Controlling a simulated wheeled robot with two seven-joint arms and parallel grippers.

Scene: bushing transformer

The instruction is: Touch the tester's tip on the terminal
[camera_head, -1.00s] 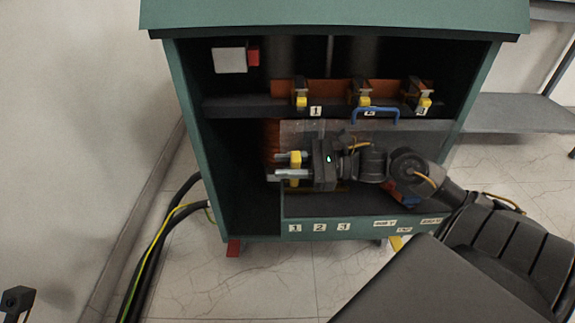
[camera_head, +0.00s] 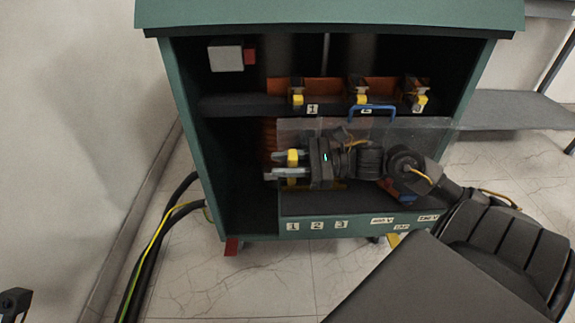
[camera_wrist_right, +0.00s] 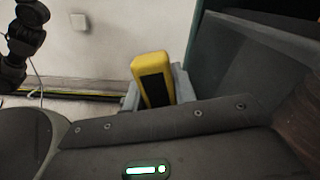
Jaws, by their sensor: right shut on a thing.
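My right gripper (camera_head: 288,165) reaches into the green cabinet from the right. It is shut on the yellow and black tester (camera_head: 292,157), which also shows between the fingers in the right wrist view (camera_wrist_right: 152,80). The tester's tip cannot be made out in either view. Three terminals with yellow parts, the left one (camera_head: 297,98), the middle one (camera_head: 359,97) and the right one (camera_head: 412,99), sit on the upper shelf, above the gripper. The tester is below the left terminal and apart from it. Only a dark part of my left arm (camera_head: 14,302) shows at the lower left.
The green cabinet (camera_head: 190,130) is open at the front. Black and yellow-green cables (camera_head: 150,255) run along the left. A grey shelf (camera_head: 515,112) stands at right.

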